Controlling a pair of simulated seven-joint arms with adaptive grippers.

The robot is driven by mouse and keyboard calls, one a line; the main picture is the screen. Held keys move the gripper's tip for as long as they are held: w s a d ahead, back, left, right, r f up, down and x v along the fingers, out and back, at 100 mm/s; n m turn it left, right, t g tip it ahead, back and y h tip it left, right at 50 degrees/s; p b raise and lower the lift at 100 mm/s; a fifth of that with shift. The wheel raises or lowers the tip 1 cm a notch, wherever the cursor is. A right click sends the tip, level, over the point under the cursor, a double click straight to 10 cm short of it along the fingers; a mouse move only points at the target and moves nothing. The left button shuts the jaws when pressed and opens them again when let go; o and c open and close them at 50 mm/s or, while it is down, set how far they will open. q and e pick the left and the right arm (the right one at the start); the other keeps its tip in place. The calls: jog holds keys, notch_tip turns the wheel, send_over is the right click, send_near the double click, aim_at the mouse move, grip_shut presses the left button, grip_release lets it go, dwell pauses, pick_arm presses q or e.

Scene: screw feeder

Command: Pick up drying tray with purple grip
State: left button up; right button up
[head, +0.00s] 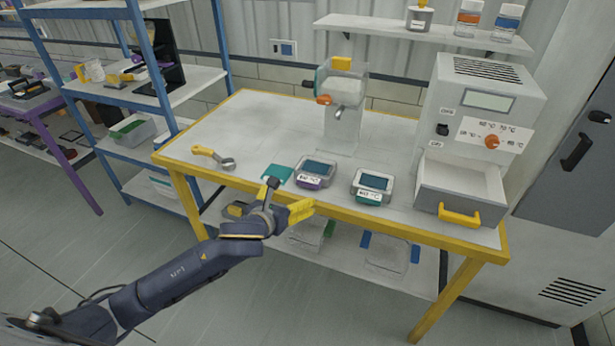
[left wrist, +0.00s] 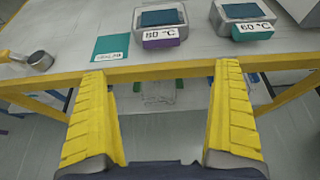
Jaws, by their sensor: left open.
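The drying tray with the purple grip (head: 315,171) is a small grey metal tray with dark contents, standing near the front edge of the table. Its purple grip (left wrist: 160,43) faces the front edge and its label reads 80 °C in the left wrist view. A similar tray with a teal grip (head: 372,184), labelled 60 °C, stands to its right. My left gripper (head: 288,196) has yellow fingers, is open and empty, and is at the table's front edge, short of the purple-grip tray. In the left wrist view the tray lies ahead, between the lines of the fingers. My right gripper is not in view.
A teal card (head: 277,174) lies left of the tray, and a yellow-handled scoop (head: 213,157) farther left. A clear hopper (head: 343,100) stands behind. A white dryer (head: 480,120) with an open drawer stands right. The table's yellow front edge (left wrist: 165,72) lies below the trays.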

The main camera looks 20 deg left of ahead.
aim_at(307, 182)
pick_arm(q)
jog(key=x, duration=1.7)
jog(key=c, duration=1.4)
jog(key=shift+r, duration=0.1)
jog(key=shift+c, duration=0.8)
